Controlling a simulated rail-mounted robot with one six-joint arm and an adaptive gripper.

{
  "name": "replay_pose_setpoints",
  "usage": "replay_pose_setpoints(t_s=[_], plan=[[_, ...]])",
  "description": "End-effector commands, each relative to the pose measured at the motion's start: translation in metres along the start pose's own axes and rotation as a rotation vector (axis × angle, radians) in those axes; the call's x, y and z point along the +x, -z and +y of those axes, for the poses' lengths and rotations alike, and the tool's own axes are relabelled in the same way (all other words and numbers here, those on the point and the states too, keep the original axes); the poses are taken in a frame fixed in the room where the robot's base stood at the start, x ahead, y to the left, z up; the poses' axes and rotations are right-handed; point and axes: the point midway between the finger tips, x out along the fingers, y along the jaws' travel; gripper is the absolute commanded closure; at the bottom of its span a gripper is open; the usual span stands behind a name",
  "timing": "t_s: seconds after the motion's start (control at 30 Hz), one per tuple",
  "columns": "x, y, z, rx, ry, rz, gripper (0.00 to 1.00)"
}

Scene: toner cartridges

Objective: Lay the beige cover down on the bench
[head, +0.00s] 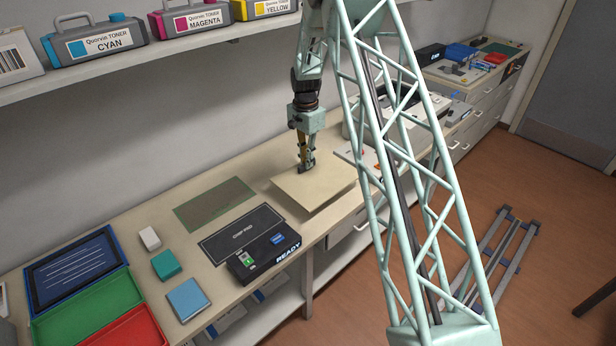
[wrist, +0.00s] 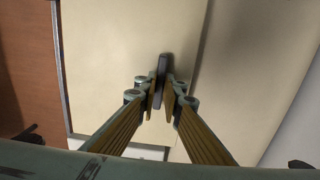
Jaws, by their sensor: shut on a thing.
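The beige cover (head: 322,186) is a thin flat panel, roughly level, over the front part of the bench (head: 225,258), right of the chip pad. A shadow shows along its lower edge, so it seems slightly above the bench top; the exact gap is hard to tell. My gripper (head: 306,168) points down at the cover's back part. In the wrist view, my gripper (wrist: 162,88) is shut on a dark grey grip (wrist: 162,68) standing up from the cover (wrist: 120,45). Wooden floor shows beyond the cover's edge there.
A green-edged mat (head: 214,204) and the dark chip pad (head: 240,233) with a READY box (head: 264,258) lie to the left. Toner cartridges (head: 103,40) sit on the shelf above. Small blocks and trays fill the bench's left end.

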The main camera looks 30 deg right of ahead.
Motion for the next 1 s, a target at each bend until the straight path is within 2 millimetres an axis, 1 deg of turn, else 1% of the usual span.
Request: replay_pose_setpoints(t_s=[0.1,0.23,0.33,0.77,0.87,1.0], plan=[[0.015,0.000,0.000,0.000,-0.001,0.000,1.00],[0.026,0.000,0.000,0.000,0.000,0.000,1.00],[0.029,0.000,-0.001,0.000,0.000,0.000,1.00],[0.033,0.000,-0.001,0.000,0.000,0.000,1.00],[0.040,0.000,-0.001,0.000,0.000,0.000,1.00],[0.053,0.000,-0.001,0.000,-0.001,-0.001,1.00]])
